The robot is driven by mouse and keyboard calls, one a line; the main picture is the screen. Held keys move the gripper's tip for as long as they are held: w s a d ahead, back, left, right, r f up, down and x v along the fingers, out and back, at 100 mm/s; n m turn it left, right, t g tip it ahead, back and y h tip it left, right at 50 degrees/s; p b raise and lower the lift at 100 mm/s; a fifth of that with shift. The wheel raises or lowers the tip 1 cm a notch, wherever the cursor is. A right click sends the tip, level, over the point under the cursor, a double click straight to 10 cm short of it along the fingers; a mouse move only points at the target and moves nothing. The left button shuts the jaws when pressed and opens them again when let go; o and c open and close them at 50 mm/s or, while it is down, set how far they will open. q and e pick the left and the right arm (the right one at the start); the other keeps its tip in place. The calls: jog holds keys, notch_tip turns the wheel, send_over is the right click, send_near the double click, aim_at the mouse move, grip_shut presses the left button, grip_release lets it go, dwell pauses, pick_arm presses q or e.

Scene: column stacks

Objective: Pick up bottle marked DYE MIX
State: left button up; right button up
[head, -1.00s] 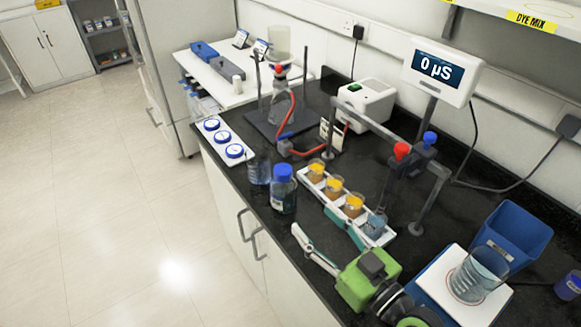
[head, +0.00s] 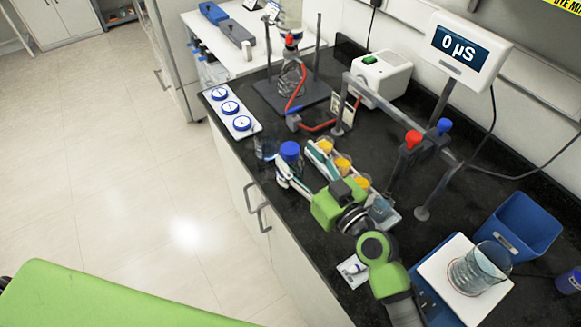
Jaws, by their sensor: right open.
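A clear bottle with a blue cap (head: 290,149) stands upright on the black bench, near its front edge. Its label is mostly hidden and I cannot read it. My right gripper (head: 295,162) is open, with its two pale fingers reaching to either side of this bottle. I cannot tell whether a finger touches it. The words DYE MIX show on a yellow shelf label (head: 565,6) at the top right. My left gripper is not in view.
A glass beaker (head: 265,147) is just left of the bottle. A grey stand (head: 440,150) with red and blue knobs rises behind. A blue bin (head: 520,225) and large beaker (head: 478,268) are at right.

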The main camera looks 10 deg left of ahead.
aim_at(290, 148)
jog(key=x, duration=0.4)
jog(key=shift+w+a, duration=0.1)
jog(key=shift+a, duration=0.05)
jog(key=c, duration=0.3)
grip_shut()
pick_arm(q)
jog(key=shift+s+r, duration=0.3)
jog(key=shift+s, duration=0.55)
pick_arm(e)
jog(key=shift+r, duration=0.1)
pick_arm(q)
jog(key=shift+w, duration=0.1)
pick_arm(e)
jog(key=shift+r, duration=0.15)
